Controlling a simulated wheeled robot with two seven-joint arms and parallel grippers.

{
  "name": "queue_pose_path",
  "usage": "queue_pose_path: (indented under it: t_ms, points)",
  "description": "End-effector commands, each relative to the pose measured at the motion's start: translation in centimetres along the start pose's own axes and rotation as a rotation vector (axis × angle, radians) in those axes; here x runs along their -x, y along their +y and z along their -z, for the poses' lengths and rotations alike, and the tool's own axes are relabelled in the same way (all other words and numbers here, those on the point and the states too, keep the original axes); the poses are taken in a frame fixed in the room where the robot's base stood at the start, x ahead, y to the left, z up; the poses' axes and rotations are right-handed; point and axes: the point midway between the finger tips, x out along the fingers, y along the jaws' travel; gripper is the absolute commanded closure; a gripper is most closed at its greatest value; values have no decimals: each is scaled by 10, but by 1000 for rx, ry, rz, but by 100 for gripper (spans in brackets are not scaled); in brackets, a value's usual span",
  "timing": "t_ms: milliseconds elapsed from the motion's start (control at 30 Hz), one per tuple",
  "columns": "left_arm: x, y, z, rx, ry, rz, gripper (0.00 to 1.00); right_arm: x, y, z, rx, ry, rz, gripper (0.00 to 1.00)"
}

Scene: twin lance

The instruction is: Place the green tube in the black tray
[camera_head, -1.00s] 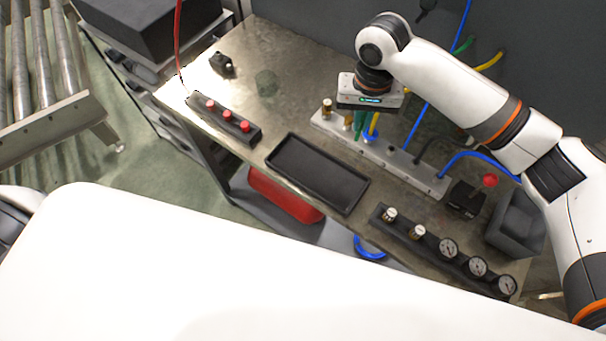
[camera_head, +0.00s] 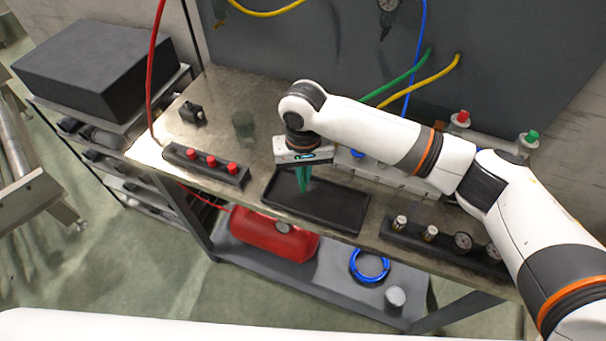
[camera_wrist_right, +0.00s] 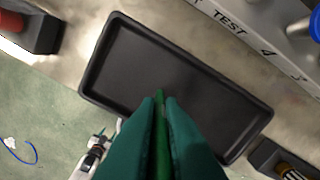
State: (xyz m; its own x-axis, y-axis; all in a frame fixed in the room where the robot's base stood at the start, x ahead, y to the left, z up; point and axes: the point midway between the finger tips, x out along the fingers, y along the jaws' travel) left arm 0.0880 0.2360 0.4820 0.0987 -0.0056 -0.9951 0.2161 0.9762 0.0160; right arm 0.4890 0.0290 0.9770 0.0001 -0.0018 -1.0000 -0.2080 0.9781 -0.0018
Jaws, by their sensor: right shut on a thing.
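The black tray (camera_head: 335,209) lies on the metal bench, near its front edge; it also fills the middle of the right wrist view (camera_wrist_right: 190,67). My right gripper (camera_head: 304,186) is over the tray's left part, pointing down, with green fingers. In the right wrist view, the gripper (camera_wrist_right: 160,105) is shut on the green tube (camera_wrist_right: 161,130), a thin piece between the fingers. The tube's end shows above the tray floor; whether it touches the floor I cannot tell. Most of the tube is hidden by the fingers.
A black block with red knobs (camera_head: 205,164) lies left of the tray. A black strip with fittings and gauges (camera_head: 430,236) lies to the right. A manifold with hoses (camera_head: 385,172) stands behind. A red tank (camera_head: 268,236) sits on the lower shelf.

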Motion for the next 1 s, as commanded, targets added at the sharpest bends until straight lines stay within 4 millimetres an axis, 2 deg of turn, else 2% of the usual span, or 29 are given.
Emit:
queue_pose_path:
  t_ms: [100, 433, 467, 567, 867, 1000]
  points:
    - [4, 3, 8, 2, 12, -4, 50, -13, 0, 0, 1, 0, 1, 100]
    - [4, 2, 8, 3, 13, -2, 50, -17, 0, 0, 0, 0, 0, 100]
    - [3, 1, 8, 4, 13, -2, 50, -16, 0, 0, 1, -1, 0, 88]
    - [3, 0, 7, 4, 11, 0, 50, -16, 0, 0, 1, -1, 0, 71]
    - [2, -3, 4, 5, 6, 3, 50, -15, 0, 0, 1, -2, 0, 71]
    - [-1, -3, 3, 5, 6, 3, 50, -4, 0, 0, 1, -2, -1, 71]
